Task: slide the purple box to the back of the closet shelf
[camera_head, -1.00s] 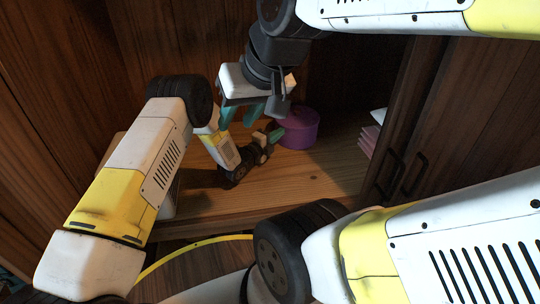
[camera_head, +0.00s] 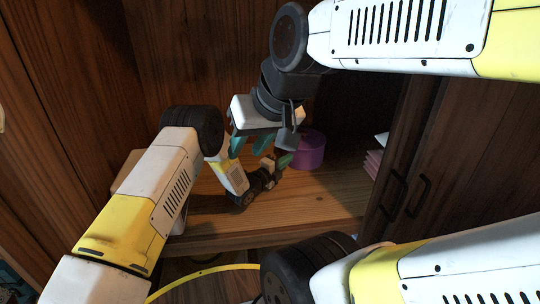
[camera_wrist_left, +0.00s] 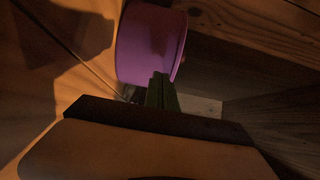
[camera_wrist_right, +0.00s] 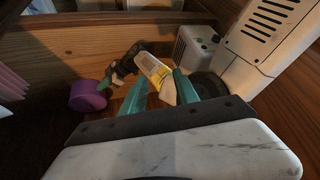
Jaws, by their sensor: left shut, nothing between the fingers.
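The purple box (camera_head: 309,151) is round and stands on the wooden closet shelf (camera_head: 315,205), toward its back. It also shows in the left wrist view (camera_wrist_left: 150,45) and the right wrist view (camera_wrist_right: 88,96). My left gripper (camera_head: 285,160) is shut and empty, just left of the box. Its green fingers (camera_wrist_left: 162,92) overlap the box's lower edge in the left wrist view; I cannot tell whether they touch it. My right gripper (camera_head: 256,145) hangs above and left of the box, its teal fingers (camera_wrist_right: 162,90) apart with nothing between them.
Pink and white stacked items (camera_head: 373,162) stand at the shelf's right side. A dark wooden door with handles (camera_head: 408,190) bounds the right. Bare shelf lies in front of the purple box.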

